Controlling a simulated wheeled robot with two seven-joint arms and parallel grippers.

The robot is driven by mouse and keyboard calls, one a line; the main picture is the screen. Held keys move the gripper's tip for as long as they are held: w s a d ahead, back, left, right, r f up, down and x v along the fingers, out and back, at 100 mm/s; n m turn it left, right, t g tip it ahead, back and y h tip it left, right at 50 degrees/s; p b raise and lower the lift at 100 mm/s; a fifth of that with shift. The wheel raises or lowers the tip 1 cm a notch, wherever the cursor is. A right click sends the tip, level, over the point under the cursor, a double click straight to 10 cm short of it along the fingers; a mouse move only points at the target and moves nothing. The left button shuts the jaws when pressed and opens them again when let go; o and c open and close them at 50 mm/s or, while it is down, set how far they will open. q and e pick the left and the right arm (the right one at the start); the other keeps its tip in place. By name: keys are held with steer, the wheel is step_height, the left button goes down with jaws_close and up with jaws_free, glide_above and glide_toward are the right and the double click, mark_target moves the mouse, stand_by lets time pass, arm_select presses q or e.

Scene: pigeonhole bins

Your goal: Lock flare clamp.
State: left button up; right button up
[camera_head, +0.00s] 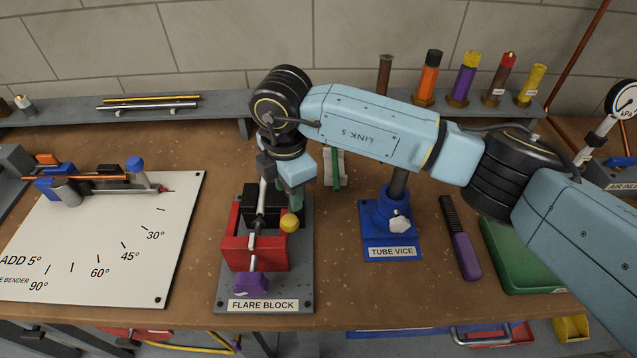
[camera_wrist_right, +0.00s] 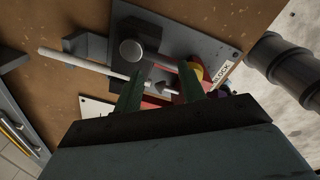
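The flare block (camera_head: 225,290) is a labelled grey plate with a red clamp body (camera_head: 275,255), a black block (camera_head: 258,203) behind it and a purple handle (camera_head: 252,284) in front. A yellow ball knob (camera_head: 289,222) sits at the right side of the red body. My right gripper (camera_head: 294,192) points down just behind the knob, its fingers partly hidden. In the right wrist view its green fingers (camera_wrist_right: 158,82) stand apart. The yellow knob (camera_wrist_right: 196,70) shows beside one finger; I cannot tell whether they touch. A pale rod (camera_wrist_right: 80,62) crosses the block. My left gripper is not in view.
A blue tube vice (camera_head: 385,215) stands right of the block. A purple-handled file (camera_head: 463,250) and a green case (camera_head: 515,250) lie farther right. The white bender board (camera_head: 110,255) is at left. A rear shelf (camera_head: 205,112) holds rods and coloured tubes.

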steer(key=f, duration=0.2)
steer(key=d+f, duration=0.1)
steer(key=shift+s, duration=0.3)
steer(key=r+p, duration=0.2)
steer(key=r, duration=0.1)
steer(key=w+r+p, duration=0.1)
steer(key=r+p, duration=0.1)
steer(key=shift+a+r, duration=0.2)
steer(key=shift+r, duration=0.05)
steer(key=shift+s+r, duration=0.15)
steer(key=shift+r, duration=0.15)
steer(key=shift+a, duration=0.1)
step_height(320, 180, up, 14)
steer(key=shift+f+b, duration=0.25)
steer(key=shift+b, duration=0.15)
steer(key=shift+s+f, duration=0.1)
